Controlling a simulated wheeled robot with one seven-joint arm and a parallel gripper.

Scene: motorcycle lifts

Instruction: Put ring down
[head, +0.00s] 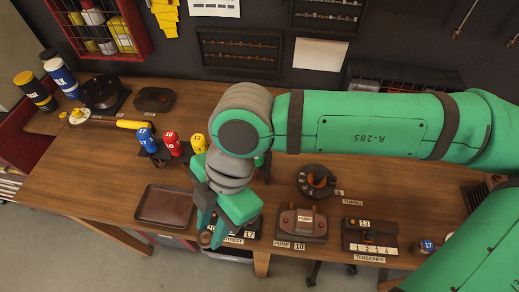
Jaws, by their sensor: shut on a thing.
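My gripper (207,232) is green and points down near the front edge of the wooden workbench. It is shut on a small brownish ring (204,239), of which only part shows at the fingertips. The ring is in front of the tray's right side and left of a dark block with a label ending in "REST" (238,240), which the gripper partly covers. The height of the ring above the bench cannot be told.
A shallow brown tray (148,219) lies left of my gripper. The pump block (302,237), timing dial (301,183) and tensioner block (352,237) are to the right. Bare wood (80,185) lies left of the tray.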

